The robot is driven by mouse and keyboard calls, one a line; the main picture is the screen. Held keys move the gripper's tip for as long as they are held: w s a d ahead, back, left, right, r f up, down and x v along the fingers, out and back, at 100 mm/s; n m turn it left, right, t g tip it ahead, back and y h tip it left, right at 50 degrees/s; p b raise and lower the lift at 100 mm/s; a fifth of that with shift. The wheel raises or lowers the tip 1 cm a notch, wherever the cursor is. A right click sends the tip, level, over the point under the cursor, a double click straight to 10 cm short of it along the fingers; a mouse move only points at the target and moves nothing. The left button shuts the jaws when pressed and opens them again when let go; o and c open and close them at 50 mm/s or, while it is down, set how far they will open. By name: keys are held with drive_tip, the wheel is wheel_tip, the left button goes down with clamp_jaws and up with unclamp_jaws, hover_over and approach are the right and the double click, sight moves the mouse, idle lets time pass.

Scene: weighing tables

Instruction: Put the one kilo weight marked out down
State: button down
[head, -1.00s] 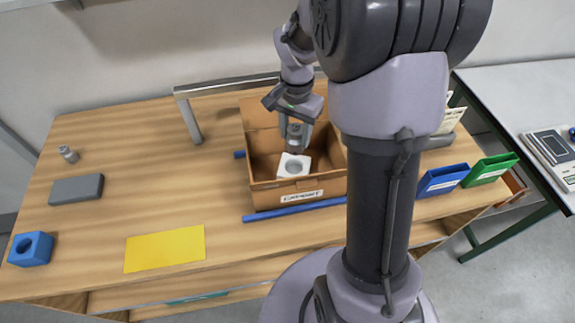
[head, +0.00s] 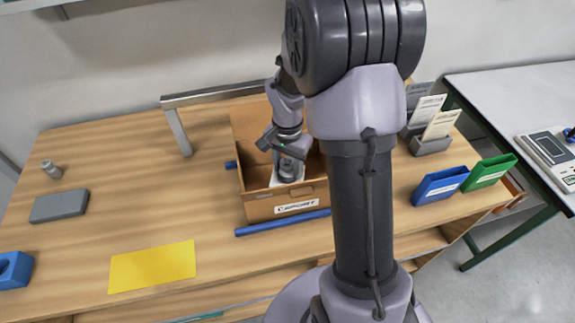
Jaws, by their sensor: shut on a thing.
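My gripper (head: 289,160) is shut on a grey metal weight (head: 287,171), low inside an open cardboard box (head: 289,209). A white block (head: 276,181) lies in the box, right under the weight. The round recess seen in it earlier is now covered by the weight and jaws. I cannot tell whether the weight is seated in it or just above it. No marking on the weight is readable. Another small metal weight (head: 52,170) stands at the far left of the wooden table (head: 120,190).
A grey slab (head: 59,205), a blue block (head: 13,270) and a yellow mat (head: 152,267) lie at the left. Blue bars (head: 284,222) flank the box, and a metal rail (head: 178,131) stands behind. Blue (head: 440,185) and green (head: 489,172) holders are at the right.

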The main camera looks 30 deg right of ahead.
drive_tip(key=shift+f, duration=0.15)
drive_tip(key=c, duration=0.8)
unclamp_jaws()
drive_tip(key=shift+o, duration=0.2)
wheel_tip(320, 180, up, 12)
drive_tip(key=p, duration=0.4)
drive_tip(key=s+a+r+n+t+y, duration=0.2)
drive_tip(key=s+a+r+n+t, duration=0.3)
drive_tip(key=s+a+r, duration=0.8)
drive_tip(key=s+a+n, duration=0.2)
drive_tip(key=s+a, duration=0.1)
drive_tip(key=s, duration=0.1)
drive_tip(key=shift+s+a+r+t, duration=0.15)
drive_tip(key=shift+r+t, duration=0.25)
